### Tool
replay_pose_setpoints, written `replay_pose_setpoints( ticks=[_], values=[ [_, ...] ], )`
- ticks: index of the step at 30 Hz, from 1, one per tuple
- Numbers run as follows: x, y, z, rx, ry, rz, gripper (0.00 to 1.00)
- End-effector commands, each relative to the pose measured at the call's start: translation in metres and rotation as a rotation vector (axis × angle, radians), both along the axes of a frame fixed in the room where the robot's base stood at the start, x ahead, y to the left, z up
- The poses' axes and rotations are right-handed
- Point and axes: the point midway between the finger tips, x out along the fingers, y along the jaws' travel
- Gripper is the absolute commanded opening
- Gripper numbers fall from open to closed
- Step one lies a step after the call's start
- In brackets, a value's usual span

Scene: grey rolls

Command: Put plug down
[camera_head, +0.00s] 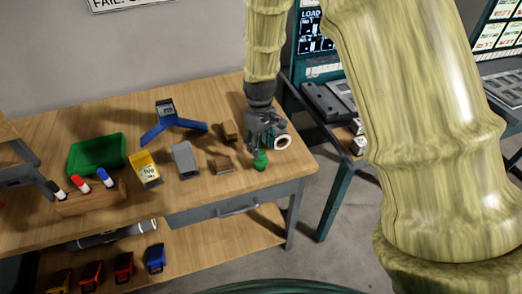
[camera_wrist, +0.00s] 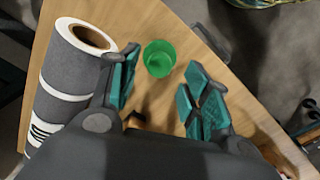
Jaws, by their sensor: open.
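A small green round piece, which looks like the plug (camera_head: 261,161), stands on the wooden table near its front right corner. In the wrist view it is the green, cup-like plug (camera_wrist: 159,58), just beyond and between my fingertips. My gripper (camera_head: 260,149) is right above or beside it; its two teal-padded fingers (camera_wrist: 161,82) are spread apart with nothing between them. A grey roll with white bands (camera_wrist: 65,75) is close to the left finger in the wrist view; its pale ring-shaped end (camera_head: 283,142) shows beside my gripper in the head view.
The table's right edge is close to my gripper.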

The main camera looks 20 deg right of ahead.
Motion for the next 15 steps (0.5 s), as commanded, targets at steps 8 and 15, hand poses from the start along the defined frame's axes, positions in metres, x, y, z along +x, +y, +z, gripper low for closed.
replay_pose_setpoints(
  ticks=[8,15],
  values=[
    [0.001,0.001,0.042,0.001,-0.004,0.0,0.47],
    [0.001,0.001,0.072,0.001,-0.003,-0.001,0.47]
  ],
)
